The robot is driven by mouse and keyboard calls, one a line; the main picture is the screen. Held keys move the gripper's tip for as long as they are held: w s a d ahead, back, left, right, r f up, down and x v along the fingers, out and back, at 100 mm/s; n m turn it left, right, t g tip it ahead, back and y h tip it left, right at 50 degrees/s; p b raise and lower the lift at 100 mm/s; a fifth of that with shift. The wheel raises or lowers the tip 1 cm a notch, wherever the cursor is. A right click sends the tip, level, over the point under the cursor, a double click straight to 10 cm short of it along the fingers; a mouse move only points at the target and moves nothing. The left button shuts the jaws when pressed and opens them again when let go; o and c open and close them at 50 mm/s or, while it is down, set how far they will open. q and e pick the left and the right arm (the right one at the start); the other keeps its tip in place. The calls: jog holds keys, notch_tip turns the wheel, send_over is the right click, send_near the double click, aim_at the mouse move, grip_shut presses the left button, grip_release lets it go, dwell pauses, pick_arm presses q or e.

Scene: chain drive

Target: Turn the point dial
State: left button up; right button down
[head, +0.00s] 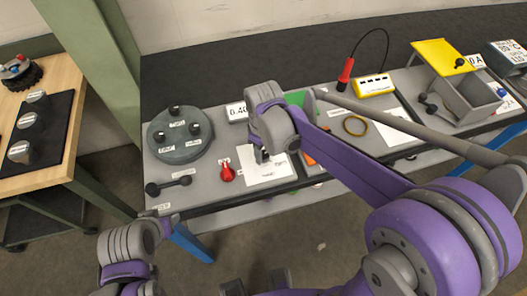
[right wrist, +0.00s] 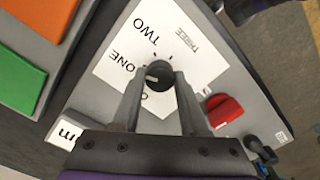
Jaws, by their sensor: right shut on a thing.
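The point dial (right wrist: 158,70) is a round black knob on a white card (right wrist: 203,65) printed ONE, TWO and THREE. Another label starting with O is partly hidden by a finger. A pale mark on the knob faces left in the right wrist view, roughly toward ONE. My right gripper (right wrist: 160,84) is shut on the dial, one finger on each side. In the head view my right gripper (head: 262,156) is over the card (head: 268,175) and hides the dial. My left arm shows at the lower left, but its gripper does not.
A red knob (right wrist: 223,109) sits close beside the right finger; it also shows in the head view (head: 227,172). A round grey base with dark knobs (head: 180,150) and a black handle (head: 168,184) are to the left. A yellow box (head: 374,85) and grey open bin (head: 465,100) are farther right.

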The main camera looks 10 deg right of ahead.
aim_at(264, 154)
jog(key=m+b, duration=0.1)
jog(key=m, duration=0.9)
dwell(0.5)
jog(key=shift+c, duration=2.2)
grip_release()
jog(key=shift+r, duration=0.15)
notch_tip(264, 154, up, 11)
jog(key=shift+f, duration=0.2)
